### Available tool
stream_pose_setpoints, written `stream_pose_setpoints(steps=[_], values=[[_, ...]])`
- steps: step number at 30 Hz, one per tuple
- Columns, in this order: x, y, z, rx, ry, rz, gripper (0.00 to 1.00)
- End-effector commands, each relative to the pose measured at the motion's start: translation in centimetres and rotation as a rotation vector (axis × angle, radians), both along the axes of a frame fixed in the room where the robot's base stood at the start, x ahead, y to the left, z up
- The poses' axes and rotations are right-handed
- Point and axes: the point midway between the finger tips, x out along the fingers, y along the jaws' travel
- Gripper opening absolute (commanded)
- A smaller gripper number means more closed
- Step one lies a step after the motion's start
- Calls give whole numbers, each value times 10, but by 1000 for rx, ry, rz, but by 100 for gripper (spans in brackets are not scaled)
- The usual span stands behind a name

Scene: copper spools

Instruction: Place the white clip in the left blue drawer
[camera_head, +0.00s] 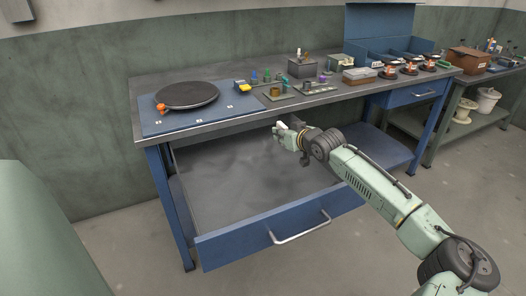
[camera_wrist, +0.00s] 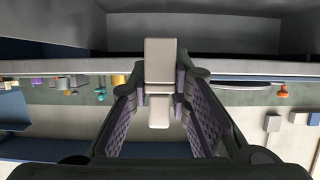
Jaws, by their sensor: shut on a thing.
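The left blue drawer (camera_head: 275,236) is pulled far open under the workbench. Its grey floor (camera_head: 225,195) looks bare. My gripper (camera_head: 289,133) is over the right rear part of the open drawer, below the level of the bench top. It is shut on the white clip (camera_head: 281,126). In the wrist view the pale clip (camera_wrist: 160,62) sits between the two purple-padded fingers (camera_wrist: 160,100) and sticks out past their tips. How high the clip is above the drawer floor is hard to tell.
The bench front edge (camera_head: 240,127) runs just behind my gripper. On top are a black turntable (camera_head: 187,95), small colored parts and grey boxes. A second blue drawer (camera_head: 415,94) at the right is shut. The open drawer has free room at its left.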

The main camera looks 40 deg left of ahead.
Motion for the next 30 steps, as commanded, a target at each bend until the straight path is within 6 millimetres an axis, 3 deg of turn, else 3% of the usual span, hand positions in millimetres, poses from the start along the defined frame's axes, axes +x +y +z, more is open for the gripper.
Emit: stream_pose_setpoints(steps=[4,18,30], values=[[0,0,-25,-1,2,-1,0],[0,0,-75,-1,1,-1,0],[0,0,-83,1,3,-1,0]])
